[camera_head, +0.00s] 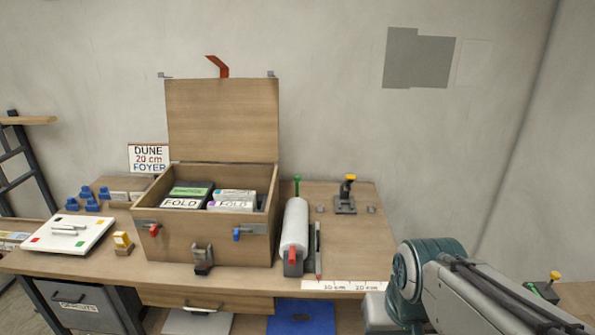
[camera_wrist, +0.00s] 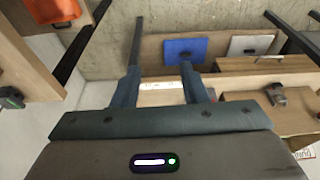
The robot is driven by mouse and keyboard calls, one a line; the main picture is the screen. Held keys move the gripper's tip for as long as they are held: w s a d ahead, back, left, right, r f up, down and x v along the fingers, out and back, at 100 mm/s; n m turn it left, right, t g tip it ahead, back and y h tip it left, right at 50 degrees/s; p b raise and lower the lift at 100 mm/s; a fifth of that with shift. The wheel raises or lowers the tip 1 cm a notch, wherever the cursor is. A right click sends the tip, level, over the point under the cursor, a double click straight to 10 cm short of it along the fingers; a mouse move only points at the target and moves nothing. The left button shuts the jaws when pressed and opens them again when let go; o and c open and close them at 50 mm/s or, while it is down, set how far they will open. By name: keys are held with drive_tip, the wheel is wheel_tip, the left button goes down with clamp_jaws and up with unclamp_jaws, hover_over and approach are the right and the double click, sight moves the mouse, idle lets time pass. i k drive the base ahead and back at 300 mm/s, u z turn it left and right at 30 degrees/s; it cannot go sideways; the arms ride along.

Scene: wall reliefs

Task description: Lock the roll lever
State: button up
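A white roll (camera_head: 294,228) lies front to back on the wooden workbench, right of an open wooden box. A red lever (camera_head: 293,262) sits at its front end and hangs roughly downward. A green-tipped post (camera_head: 297,183) stands at its far end. I cannot tell from the frames whether the red lever is locked. My gripper (camera_wrist: 160,72) shows in the wrist view with its two fingers apart and nothing seen between them. It is outside the head view, where my arm fills the lower right. The roll and lever cannot be made out in the wrist view.
The open wooden box (camera_head: 185,245) holds labelled packs and has a front latch (camera_head: 203,260). A dark pencil-like rod (camera_head: 318,250) lies right of the roll. A yellow-topped lever (camera_head: 347,190) stands at the back. A ruler strip (camera_head: 345,286) runs along the front edge.

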sight(296, 178)
drive_tip(key=k, duration=0.65)
drive_tip(key=u, duration=0.75)
drive_tip(key=i, duration=1.85)
drive_tip(key=z, duration=0.8)
